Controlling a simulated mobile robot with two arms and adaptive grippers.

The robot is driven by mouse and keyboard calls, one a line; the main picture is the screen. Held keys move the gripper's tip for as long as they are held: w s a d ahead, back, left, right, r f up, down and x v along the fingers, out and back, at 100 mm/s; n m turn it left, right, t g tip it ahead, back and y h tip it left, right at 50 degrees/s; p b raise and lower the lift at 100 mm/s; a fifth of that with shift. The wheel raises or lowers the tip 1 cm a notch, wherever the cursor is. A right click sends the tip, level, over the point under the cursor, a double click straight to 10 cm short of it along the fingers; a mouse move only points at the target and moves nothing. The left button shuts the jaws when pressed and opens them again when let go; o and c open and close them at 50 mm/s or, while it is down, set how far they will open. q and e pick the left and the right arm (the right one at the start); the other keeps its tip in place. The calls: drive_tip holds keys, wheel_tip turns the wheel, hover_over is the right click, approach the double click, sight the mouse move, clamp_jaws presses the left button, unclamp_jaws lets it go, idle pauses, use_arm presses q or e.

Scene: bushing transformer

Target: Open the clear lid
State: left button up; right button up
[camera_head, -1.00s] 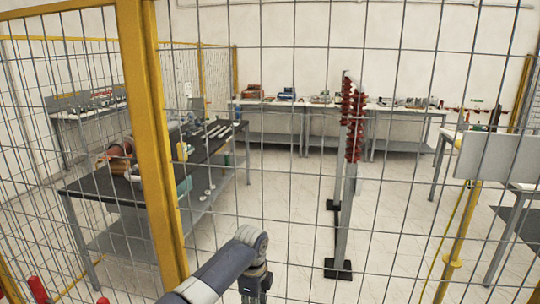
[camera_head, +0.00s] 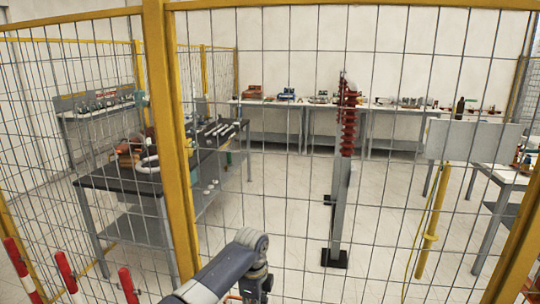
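I see no clear lid in the head view. One of my dark grey arms reaches up from the bottom edge, bends at a rounded joint and drops out of the picture. Neither of my grippers shows. A red ribbed bushing (camera_head: 347,122) stands upright on a grey post (camera_head: 338,210) with a dark base plate, beyond the wire fence.
A wire mesh fence with a yellow post (camera_head: 172,150) stands in front of me. Behind it are a dark workbench (camera_head: 115,183) at left and benches along the back wall. A grey panel (camera_head: 470,141) is at right. Red-and-white posts (camera_head: 66,272) stand at lower left.

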use_arm(q)
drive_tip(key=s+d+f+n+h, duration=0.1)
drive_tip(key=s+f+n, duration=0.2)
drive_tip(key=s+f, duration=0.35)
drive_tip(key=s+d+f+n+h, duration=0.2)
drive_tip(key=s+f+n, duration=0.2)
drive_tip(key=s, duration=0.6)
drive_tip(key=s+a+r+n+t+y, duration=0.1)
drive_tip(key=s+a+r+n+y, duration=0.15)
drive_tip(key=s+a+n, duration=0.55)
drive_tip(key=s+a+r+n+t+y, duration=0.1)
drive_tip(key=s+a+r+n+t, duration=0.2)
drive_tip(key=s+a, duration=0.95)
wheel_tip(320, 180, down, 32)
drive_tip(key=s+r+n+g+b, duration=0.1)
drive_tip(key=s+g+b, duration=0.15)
drive_tip(key=b, duration=0.25)
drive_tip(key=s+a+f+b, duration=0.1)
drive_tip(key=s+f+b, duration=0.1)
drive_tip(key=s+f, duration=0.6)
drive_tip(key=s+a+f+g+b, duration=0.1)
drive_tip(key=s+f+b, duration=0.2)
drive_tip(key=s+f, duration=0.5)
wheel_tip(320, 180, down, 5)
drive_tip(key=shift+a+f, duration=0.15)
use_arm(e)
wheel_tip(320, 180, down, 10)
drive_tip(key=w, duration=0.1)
